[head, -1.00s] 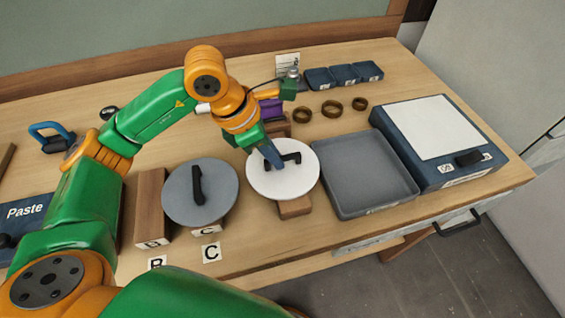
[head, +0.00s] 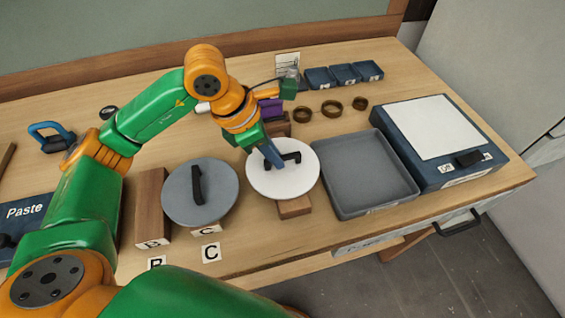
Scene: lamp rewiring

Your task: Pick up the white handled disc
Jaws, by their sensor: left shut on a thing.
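The white handled disc (head: 284,186) is a round white plate with a black bar handle (head: 290,157) on top. It sits over a wooden block (head: 294,208) right of the table's middle. My left gripper (head: 273,159) comes down from above, shut on the black handle. I cannot tell whether the disc is clear of the block. My right gripper is not in view.
A grey disc with a black handle (head: 216,203) rests on a block just left. A grey tray (head: 362,198) lies close on the right, then a blue box with a white top (head: 434,127). Several brown rings (head: 332,108) and small blue bins (head: 343,75) are behind.

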